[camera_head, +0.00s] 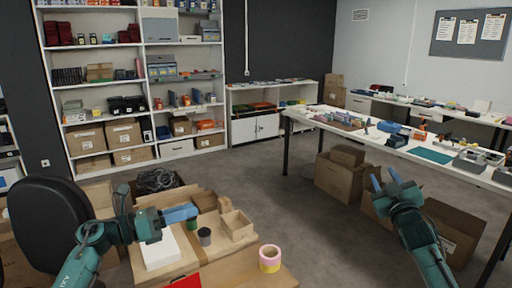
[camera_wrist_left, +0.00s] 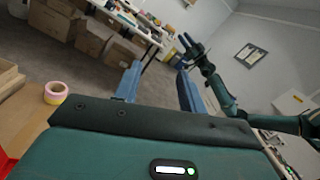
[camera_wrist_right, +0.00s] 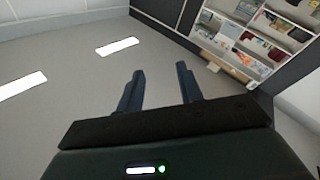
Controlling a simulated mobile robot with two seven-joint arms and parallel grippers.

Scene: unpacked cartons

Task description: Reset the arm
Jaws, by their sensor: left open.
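My left gripper (camera_head: 180,214) is above the carton table at the lower left, its blue fingers pointing right. In the left wrist view its two fingers (camera_wrist_left: 156,84) are apart with nothing between them. My right gripper (camera_head: 384,178) is raised at the right, in front of the long white table, with its fingers pointing up. In the right wrist view its fingers (camera_wrist_right: 160,88) are apart and empty, with ceiling and shelving behind them. My right arm also shows in the left wrist view.
Below my left gripper, a cardboard surface (camera_head: 225,270) holds a tape roll (camera_head: 270,258), a dark cup (camera_head: 205,237) and an open small box (camera_head: 236,225). A black chair (camera_head: 48,218) stands left. A long table (camera_head: 400,149) stands right, with cartons (camera_head: 340,178) beneath. Grey floor between is clear.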

